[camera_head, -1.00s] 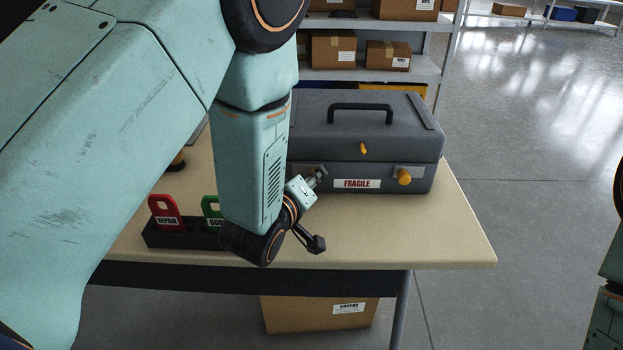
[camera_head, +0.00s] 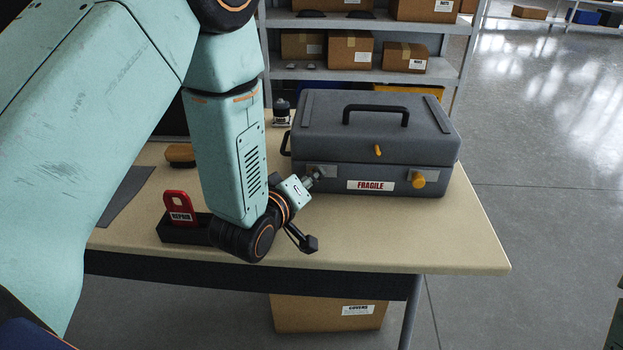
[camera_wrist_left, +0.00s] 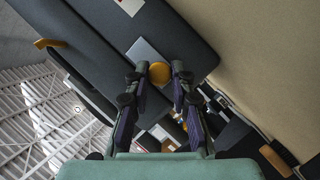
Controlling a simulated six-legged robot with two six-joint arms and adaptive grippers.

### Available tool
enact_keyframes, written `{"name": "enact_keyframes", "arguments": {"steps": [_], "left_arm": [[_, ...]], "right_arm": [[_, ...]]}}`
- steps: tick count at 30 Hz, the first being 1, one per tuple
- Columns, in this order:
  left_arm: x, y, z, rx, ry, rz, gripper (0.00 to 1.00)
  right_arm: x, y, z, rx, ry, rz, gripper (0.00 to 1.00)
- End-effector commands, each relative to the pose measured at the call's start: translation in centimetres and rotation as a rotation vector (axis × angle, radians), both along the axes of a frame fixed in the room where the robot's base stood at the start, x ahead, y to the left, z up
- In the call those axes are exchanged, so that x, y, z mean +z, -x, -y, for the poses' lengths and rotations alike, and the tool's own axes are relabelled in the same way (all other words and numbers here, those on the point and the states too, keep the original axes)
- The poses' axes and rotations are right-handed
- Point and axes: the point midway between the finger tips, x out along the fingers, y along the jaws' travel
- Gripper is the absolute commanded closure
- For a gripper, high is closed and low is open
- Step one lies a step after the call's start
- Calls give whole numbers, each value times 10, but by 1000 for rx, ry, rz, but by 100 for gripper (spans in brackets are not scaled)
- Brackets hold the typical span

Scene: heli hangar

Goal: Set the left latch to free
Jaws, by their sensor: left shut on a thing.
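The dark grey case (camera_head: 376,133) stands closed on the bench. The left latch is a round orange knob (camera_wrist_left: 159,74) on a grey metal plate, clear in the left wrist view. My left gripper (camera_head: 314,175) reaches the case's front left, and hides this knob in the head view. In the wrist view my left gripper (camera_wrist_left: 159,70) has a finger on each side of the knob, shut on it. The right latch, an orange knob (camera_head: 417,179), sits on its plate beyond the FRAGILE label (camera_head: 370,185). My right gripper is out of view.
A dark holder (camera_head: 179,234) with a red REPAIR tag (camera_head: 180,208) stands near the bench's front edge, partly behind my left arm. The bench top (camera_head: 440,235) is clear to the right. Shelves with boxes (camera_head: 350,49) stand behind. A carton (camera_head: 328,314) is under the bench.

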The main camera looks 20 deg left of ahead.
Motion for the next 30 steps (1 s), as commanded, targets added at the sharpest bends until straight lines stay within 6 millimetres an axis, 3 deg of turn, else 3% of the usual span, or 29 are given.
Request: {"name": "enact_keyframes", "arguments": {"steps": [9,20,30], "left_arm": [[0,0,-2,9,2,0,53],[1,5,-2,7,1,-1,53],[15,52,-5,7,0,-2,53]], "right_arm": [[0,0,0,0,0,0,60],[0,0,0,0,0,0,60],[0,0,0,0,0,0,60]]}}
